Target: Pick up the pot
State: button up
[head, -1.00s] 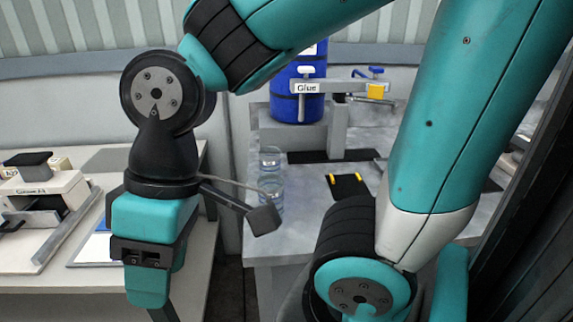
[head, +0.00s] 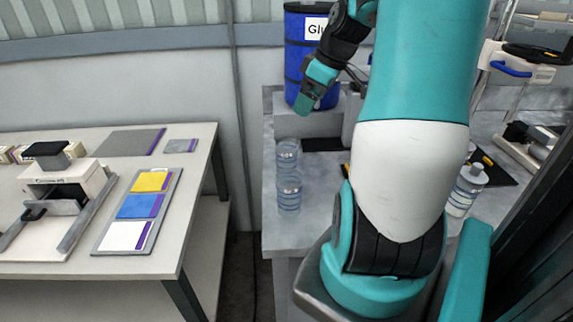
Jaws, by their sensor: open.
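Two clear, ribbed pots stand close together on the grey bench at centre: a rear pot (head: 288,150) and a front pot (head: 289,192). Another clear pot (head: 465,190) with a pale top stands right of my arm. I cannot tell which one the task means. My gripper (head: 304,104) is small and far off at upper centre, in front of the blue drum. It appears above and slightly right of the rear pot, apart from it. It is open and holds nothing visible; its fingers are hard to make out.
A blue drum (head: 300,42) labelled Glue stands on a raised block at the back. My arm hides much of the grey bench (head: 278,235). At left, a white table (head: 205,150) bears a press (head: 62,190) and a tray (head: 103,246) of coloured cards. A gap separates table and bench.

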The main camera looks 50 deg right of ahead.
jog(key=p, duration=0.2)
send_over(286, 145)
jog(key=s+a, duration=0.2)
jog(key=s, duration=0.2)
notch_tip(286, 145, down, 11)
jog(key=w+f, duration=0.1)
jog(key=w+f+p, duration=0.1)
jog(key=f, duration=0.1)
jog(key=shift+w+f, duration=0.5)
jog(key=shift+f, duration=0.35)
jog(key=c, duration=1.3)
jog(key=shift+r, duration=0.15)
